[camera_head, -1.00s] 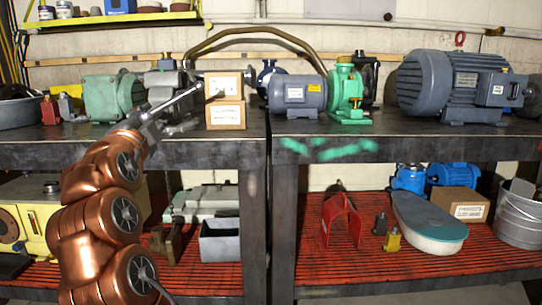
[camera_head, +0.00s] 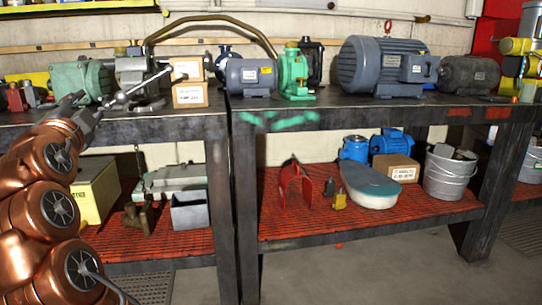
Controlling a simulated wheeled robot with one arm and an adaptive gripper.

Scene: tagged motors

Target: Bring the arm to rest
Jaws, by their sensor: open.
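My copper-coloured arm (camera_head: 40,205) rises at the left edge of the head camera view. It ends in my grey gripper (camera_head: 82,108), which shows small at the front edge of the upper bench top. The gripper is open and I see nothing held in it. It appears in front of the bench, below a green motor (camera_head: 80,82) and left of a grey vise (camera_head: 140,80) with a metal bar handle. I cannot tell how far it is from the bench edge. The fingertips are small and partly unclear.
The dark bench (camera_head: 330,117) carries a large grey motor (camera_head: 385,65), a green pump (camera_head: 294,75) and boxes. Its red lower shelf (camera_head: 260,220) holds a red bracket, a blue motor (camera_head: 391,141) and a metal bucket (camera_head: 449,175). Floor in front is clear.

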